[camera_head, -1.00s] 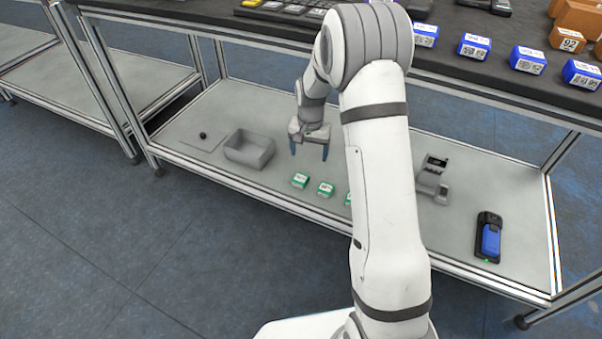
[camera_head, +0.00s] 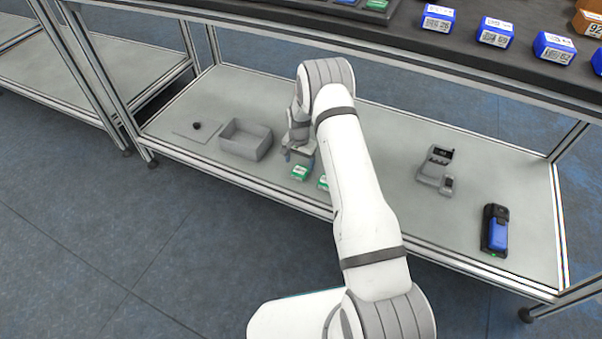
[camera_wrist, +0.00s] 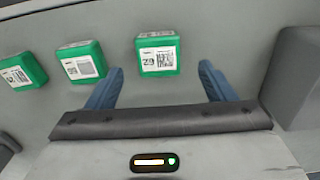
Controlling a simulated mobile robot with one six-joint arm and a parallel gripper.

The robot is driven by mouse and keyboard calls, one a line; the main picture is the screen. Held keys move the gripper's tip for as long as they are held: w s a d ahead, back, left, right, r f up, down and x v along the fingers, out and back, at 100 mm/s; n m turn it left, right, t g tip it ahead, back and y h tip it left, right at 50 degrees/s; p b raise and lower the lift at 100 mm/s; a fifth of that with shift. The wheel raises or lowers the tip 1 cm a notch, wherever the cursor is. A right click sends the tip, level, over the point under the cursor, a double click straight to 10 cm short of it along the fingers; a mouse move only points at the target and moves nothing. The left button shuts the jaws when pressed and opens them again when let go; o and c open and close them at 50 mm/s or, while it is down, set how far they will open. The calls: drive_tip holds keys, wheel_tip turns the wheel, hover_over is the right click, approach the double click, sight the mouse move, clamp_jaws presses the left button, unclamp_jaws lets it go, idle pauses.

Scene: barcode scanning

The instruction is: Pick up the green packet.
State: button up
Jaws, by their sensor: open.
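Several green packets with white labels are on the lower grey shelf. In the wrist view one green packet (camera_wrist: 158,54) lies ahead of my gripper (camera_wrist: 168,84), roughly between the lines of its two blue fingers, which are apart with nothing between them. A second green packet (camera_wrist: 82,63) and a third green packet (camera_wrist: 22,71) lie to the left. In the head view my gripper (camera_head: 293,154) is low over the shelf, just behind the leftmost green packet (camera_head: 300,173). Another packet (camera_head: 322,183) is partly hidden by my arm.
A grey open bin (camera_head: 246,140) stands left of my gripper; a grey wall also shows at right in the wrist view (camera_wrist: 295,75). A grey device (camera_head: 436,168) and a blue-black scanner (camera_head: 495,230) lie to the right.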

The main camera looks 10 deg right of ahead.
sight(300, 170)
wheel_tip(300, 170, down, 5)
drive_tip(key=shift+r+b, duration=0.1)
drive_tip(key=shift+b, duration=1.05)
drive_tip(key=shift+d+r, duration=0.1)
drive_tip(key=shift+c, duration=0.2)
drive_tip(key=c, duration=1)
drive_tip(key=shift+c, duration=0.6)
drive_tip(key=shift+r, duration=0.1)
